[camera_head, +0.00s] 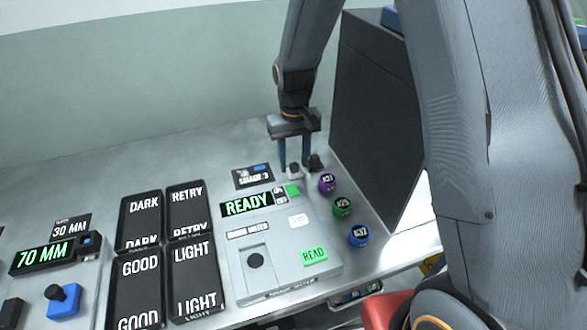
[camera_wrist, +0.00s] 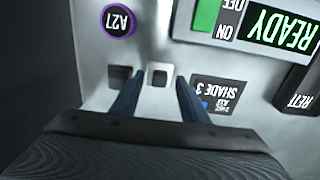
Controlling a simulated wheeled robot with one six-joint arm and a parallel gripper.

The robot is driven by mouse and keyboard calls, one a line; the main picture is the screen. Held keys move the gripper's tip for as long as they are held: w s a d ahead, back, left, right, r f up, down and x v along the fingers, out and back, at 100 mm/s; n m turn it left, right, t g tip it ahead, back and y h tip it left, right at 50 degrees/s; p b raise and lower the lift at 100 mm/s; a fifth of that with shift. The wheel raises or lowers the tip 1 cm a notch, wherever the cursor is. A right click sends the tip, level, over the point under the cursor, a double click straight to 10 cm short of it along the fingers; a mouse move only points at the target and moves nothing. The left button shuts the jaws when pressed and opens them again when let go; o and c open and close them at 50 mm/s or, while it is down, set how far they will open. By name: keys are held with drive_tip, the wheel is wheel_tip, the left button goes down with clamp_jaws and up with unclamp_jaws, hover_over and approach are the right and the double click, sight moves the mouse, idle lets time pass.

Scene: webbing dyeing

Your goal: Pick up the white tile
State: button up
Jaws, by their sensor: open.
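A small white tile (camera_wrist: 160,67) with a dark patch stands on the metal bench between my fingertips in the wrist view. In the head view the white tile (camera_head: 294,170) shows small at the back of the bench, partly hidden by the fingers. My gripper (camera_head: 295,165) points down over it with its two blue fingers apart, one on each side. The fingers also show in the wrist view (camera_wrist: 160,82). The jaws are open and I cannot tell whether either finger touches the tile.
A dark small block (camera_head: 316,162) stands just right of the tile. Purple (camera_head: 327,183), green (camera_head: 342,206) and blue (camera_head: 359,235) round pots line the right side. The shade meter (camera_head: 285,270) with its READY display lies in front, a SHADE 3 card (camera_head: 252,176) to the left.

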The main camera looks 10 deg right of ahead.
drive_tip(key=shift+f, duration=0.1)
drive_tip(key=shift+c, duration=0.2)
clamp_jaws()
